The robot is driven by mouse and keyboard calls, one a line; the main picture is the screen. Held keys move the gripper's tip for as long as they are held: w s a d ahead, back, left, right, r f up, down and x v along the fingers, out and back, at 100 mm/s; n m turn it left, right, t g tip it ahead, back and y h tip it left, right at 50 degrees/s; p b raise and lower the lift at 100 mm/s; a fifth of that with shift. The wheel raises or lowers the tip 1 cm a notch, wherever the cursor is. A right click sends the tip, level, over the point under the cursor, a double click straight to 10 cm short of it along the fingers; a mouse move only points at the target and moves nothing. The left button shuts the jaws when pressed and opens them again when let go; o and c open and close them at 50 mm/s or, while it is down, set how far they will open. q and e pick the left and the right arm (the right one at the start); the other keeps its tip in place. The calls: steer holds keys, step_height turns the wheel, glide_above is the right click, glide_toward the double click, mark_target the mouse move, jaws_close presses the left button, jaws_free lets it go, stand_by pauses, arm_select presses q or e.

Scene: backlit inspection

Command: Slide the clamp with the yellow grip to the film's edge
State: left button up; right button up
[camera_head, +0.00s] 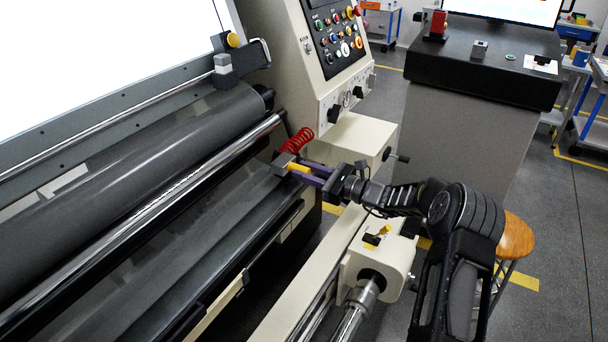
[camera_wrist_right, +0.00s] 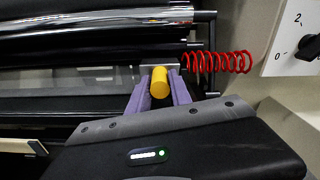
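The clamp with the yellow grip (camera_head: 299,167) sits at the right end of the long bars on the machine, with a grey block (camera_head: 282,163) at its far end. My right gripper (camera_head: 305,172) reaches it from the right, its purple fingers on both sides of the grip. In the right wrist view the yellow grip (camera_wrist_right: 159,83) lies between the fingers, which appear shut on it. The dark grey film (camera_head: 130,145) seems to run over the wide roller left of the clamp. Its exact edge is hard to tell. My left gripper is not in view.
A red coiled cable (camera_head: 297,141) hangs just behind the clamp, beside the cream control housing (camera_head: 345,145). A polished bar (camera_head: 150,205) runs left from there. A bright light panel (camera_head: 90,60) stands behind, with a yellow knob (camera_head: 233,40) at its corner.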

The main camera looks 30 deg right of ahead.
steer(key=o, duration=0.4)
steer(key=b+v, duration=0.1)
steer(key=v, duration=0.6)
steer(key=shift+s+d, duration=0.2)
steer(key=shift+s, duration=0.1)
stand_by(0.3)
